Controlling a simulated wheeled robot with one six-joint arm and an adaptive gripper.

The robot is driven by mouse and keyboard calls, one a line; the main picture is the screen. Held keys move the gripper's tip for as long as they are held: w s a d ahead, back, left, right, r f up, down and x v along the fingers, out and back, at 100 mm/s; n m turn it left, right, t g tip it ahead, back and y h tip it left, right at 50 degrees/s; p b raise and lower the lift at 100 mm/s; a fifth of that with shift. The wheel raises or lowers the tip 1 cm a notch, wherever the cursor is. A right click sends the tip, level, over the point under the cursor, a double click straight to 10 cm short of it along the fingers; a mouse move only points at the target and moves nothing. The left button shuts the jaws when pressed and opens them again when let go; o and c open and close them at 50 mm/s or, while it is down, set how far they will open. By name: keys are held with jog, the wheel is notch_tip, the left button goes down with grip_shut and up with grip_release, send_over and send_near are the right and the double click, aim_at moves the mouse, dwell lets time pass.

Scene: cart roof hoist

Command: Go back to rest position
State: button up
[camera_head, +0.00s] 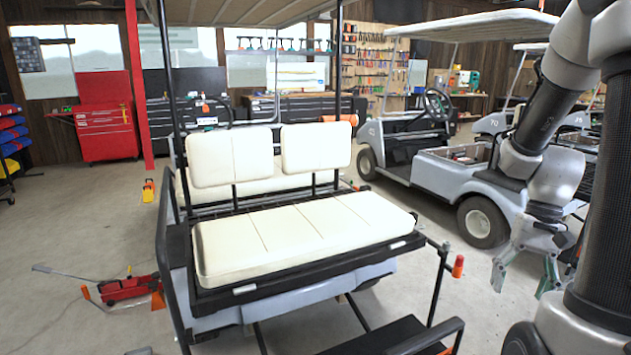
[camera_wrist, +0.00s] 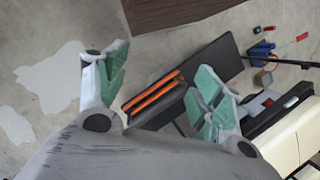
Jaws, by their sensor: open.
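My gripper (camera_head: 524,272) hangs at the right of the head view, pointing down beside the golf cart's rear, with its two green-padded fingers spread apart. Nothing is between the fingers. In the wrist view my gripper (camera_wrist: 160,92) is also open and empty, with floor and a dark panel with orange strips beyond it. The nearest golf cart (camera_head: 300,235) stands at the centre of the head view, with cream seats and a roof on black posts. My gripper is apart from it, to its right.
A second grey cart (camera_head: 440,175) stands behind my gripper. A red floor jack (camera_head: 128,287) lies at the lower left. A red tool cabinet (camera_head: 105,130) stands by the back wall. An orange-tipped post (camera_head: 458,266) is left of my gripper. Open floor lies at the left.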

jog(key=s+a+r+n+t+h, duration=0.1)
jog(key=s+a+r+n+t, duration=0.1)
jog(key=r, duration=0.5)
jog(key=s+a+r+n+t+h, duration=0.1)
jog(key=s+a+r+n+t, duration=0.1)
jog(key=a+r+t, duration=0.3)
notch_tip(320, 180, up, 3)
jog(key=shift+s+a+r+n+h, duration=0.1)
jog(key=shift+s+a+n+h, duration=0.25)
jog(key=shift+a+n, duration=0.45)
jog(key=shift+w+d, duration=0.1)
